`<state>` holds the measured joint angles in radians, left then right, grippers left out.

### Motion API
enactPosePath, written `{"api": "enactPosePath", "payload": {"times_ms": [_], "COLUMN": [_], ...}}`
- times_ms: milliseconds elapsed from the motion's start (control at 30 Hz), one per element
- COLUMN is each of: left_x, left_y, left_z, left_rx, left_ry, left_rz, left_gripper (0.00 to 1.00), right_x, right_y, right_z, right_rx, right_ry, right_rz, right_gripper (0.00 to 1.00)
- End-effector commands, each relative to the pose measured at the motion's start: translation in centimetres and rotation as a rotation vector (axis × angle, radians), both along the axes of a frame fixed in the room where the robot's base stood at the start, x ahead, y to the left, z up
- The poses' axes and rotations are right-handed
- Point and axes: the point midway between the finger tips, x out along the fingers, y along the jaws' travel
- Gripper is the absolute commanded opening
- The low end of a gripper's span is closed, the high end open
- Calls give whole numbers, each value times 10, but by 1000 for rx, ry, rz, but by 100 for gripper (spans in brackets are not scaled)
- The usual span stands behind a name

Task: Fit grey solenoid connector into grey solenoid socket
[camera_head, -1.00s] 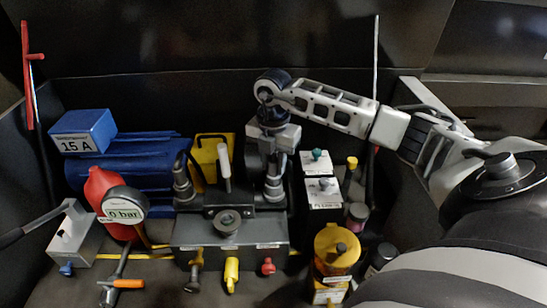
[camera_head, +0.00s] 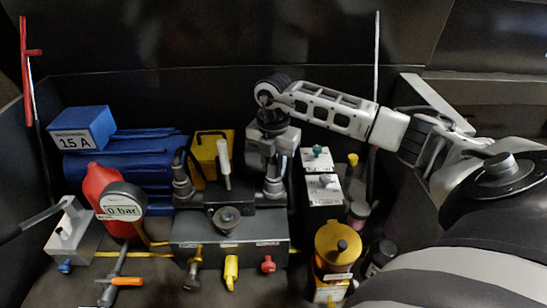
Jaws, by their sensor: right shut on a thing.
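My right gripper (camera_head: 273,168) points down at the right end of the valve on the dark manifold block (camera_head: 230,230). Its jaws are shut on a small grey piece that I take to be the grey solenoid connector (camera_head: 273,188); the jaws hide most of it. The grey solenoid socket is hidden under the gripper, and I cannot tell whether the connector is seated in it or just above it. A similar grey connector with a black cable (camera_head: 183,186) stands upright on the left end of the valve. My left gripper is out of view.
A blue motor (camera_head: 140,160) and a red canister (camera_head: 92,190) with a gauge (camera_head: 122,208) stand at left. A yellow container (camera_head: 207,155) is behind the valve. White-topped boxes (camera_head: 318,185) and an amber cylinder (camera_head: 338,245) stand close to the right.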

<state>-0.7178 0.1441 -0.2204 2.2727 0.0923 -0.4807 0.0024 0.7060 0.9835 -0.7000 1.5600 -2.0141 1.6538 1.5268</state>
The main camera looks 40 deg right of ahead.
Motion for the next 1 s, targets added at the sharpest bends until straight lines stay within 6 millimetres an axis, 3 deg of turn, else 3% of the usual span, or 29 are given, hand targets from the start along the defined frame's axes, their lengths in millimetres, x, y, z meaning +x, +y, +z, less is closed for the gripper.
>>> {"api": "enactPosePath", "payload": {"times_ms": [333, 367, 433, 1000], "left_x": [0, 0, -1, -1], "left_y": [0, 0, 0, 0], "left_z": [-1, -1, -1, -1], "left_rx": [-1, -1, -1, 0], "left_ry": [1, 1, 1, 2], "left_rz": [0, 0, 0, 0], "left_gripper": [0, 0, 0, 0], "right_x": [-1, -1, -1, -1], "right_y": [0, 0, 0, 0], "right_z": [-3, -3, -3, -2], "right_rx": [0, 0, 0, 0], "right_ry": [4, 4, 4, 3], "right_rz": [1, 1, 1, 0], "right_gripper": [3, 31, 50, 47]}}
